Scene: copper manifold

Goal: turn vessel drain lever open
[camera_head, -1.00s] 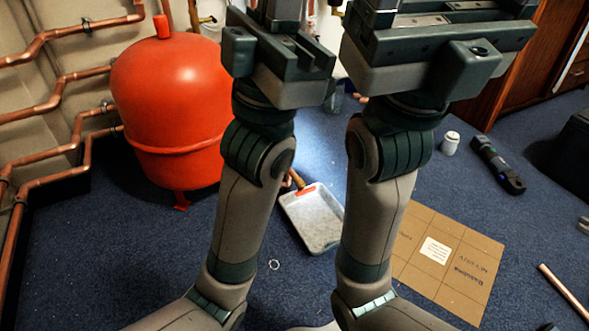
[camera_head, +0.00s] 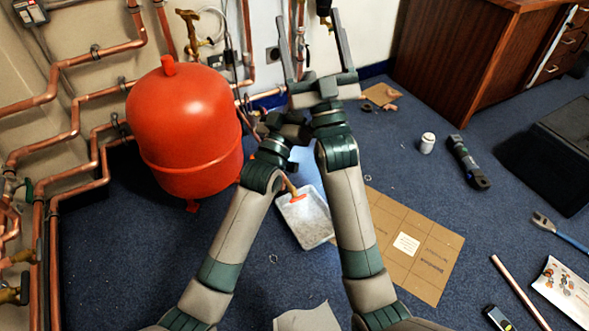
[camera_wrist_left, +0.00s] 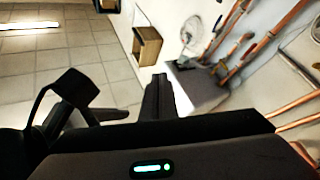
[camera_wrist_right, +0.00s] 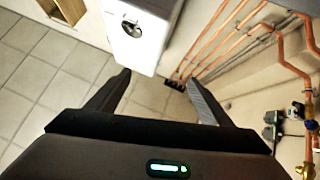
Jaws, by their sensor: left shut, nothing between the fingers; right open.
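The red vessel (camera_head: 185,125) stands upright on the blue carpet at the left of the head view. A brass valve (camera_head: 188,18) is on the wall above it, and a brass fitting (camera_head: 328,22) with a dark top is at the top middle. I cannot tell which part is the drain lever. My left gripper (camera_head: 256,125) is shut and empty beside the vessel's right side. Its closed fingers also show in the left wrist view (camera_wrist_left: 160,95). My right gripper (camera_head: 309,16) is open and points toward the wall. Its parted fingers show in the right wrist view (camera_wrist_right: 158,77).
Copper pipes (camera_head: 75,85) run along the left wall. A dustpan (camera_head: 306,220) and flattened cardboard (camera_head: 415,245) lie on the carpet. A white pot (camera_head: 427,143) and dark tool (camera_head: 467,162) lie right of my arms. A wooden desk (camera_head: 450,50) stands at upper right.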

